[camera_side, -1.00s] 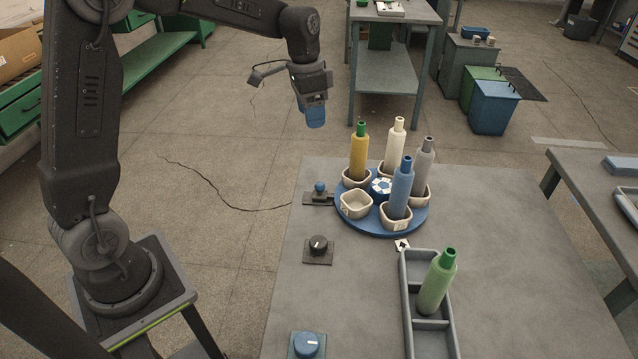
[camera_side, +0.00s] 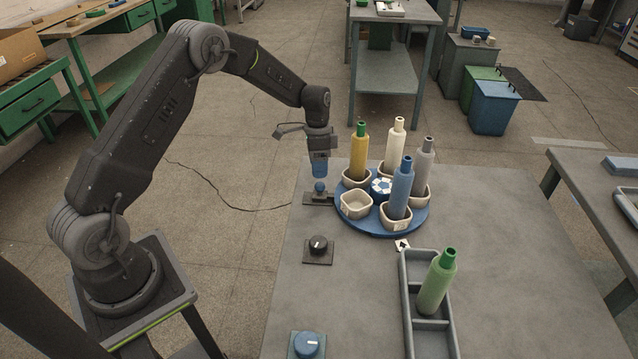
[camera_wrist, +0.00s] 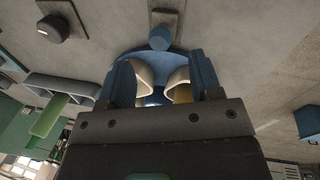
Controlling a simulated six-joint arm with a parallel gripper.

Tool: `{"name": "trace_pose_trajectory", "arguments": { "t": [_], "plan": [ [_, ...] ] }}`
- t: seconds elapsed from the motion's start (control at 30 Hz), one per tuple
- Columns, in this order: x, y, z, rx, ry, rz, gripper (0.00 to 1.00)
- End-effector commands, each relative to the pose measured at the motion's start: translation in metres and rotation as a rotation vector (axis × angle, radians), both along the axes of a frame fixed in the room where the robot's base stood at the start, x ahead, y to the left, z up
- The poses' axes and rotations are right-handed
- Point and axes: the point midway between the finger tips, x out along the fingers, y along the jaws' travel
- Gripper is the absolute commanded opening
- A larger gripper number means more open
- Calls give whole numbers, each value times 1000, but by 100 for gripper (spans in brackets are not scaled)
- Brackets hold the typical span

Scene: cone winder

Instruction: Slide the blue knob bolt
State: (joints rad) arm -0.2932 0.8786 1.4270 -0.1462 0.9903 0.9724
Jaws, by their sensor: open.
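The blue knob bolt (camera_side: 320,188) is a small blue ball on a dark slide plate (camera_side: 318,199) at the table's far left edge, beside the carousel. My gripper (camera_side: 320,172) points down just above the knob, with its blue fingers very near it. In the wrist view the knob (camera_wrist: 160,38) lies ahead of my gripper (camera_wrist: 158,75), centred between the two spread blue fingers. The gripper is open and holds nothing. Whether a finger touches the knob cannot be told.
A blue carousel (camera_side: 375,228) with beige cups and several bottles stands just right of my gripper; the yellow bottle (camera_side: 358,152) is close. A black dial (camera_side: 318,245), a blue dial (camera_side: 307,344) and a grey tray (camera_side: 408,300) with a green bottle (camera_side: 437,280) are nearer. The table's middle is clear.

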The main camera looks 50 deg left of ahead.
Motion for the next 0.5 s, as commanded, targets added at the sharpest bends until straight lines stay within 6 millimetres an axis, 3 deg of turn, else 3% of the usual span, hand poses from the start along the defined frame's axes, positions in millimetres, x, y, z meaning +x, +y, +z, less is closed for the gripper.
{"name": "trace_pose_trajectory", "arguments": {
  "t": [0.2,0.5],
  "plan": [
    [-5,-7,-38,-1,3,0,59],
    [-7,-10,-57,-1,1,0,59]
  ]
}}
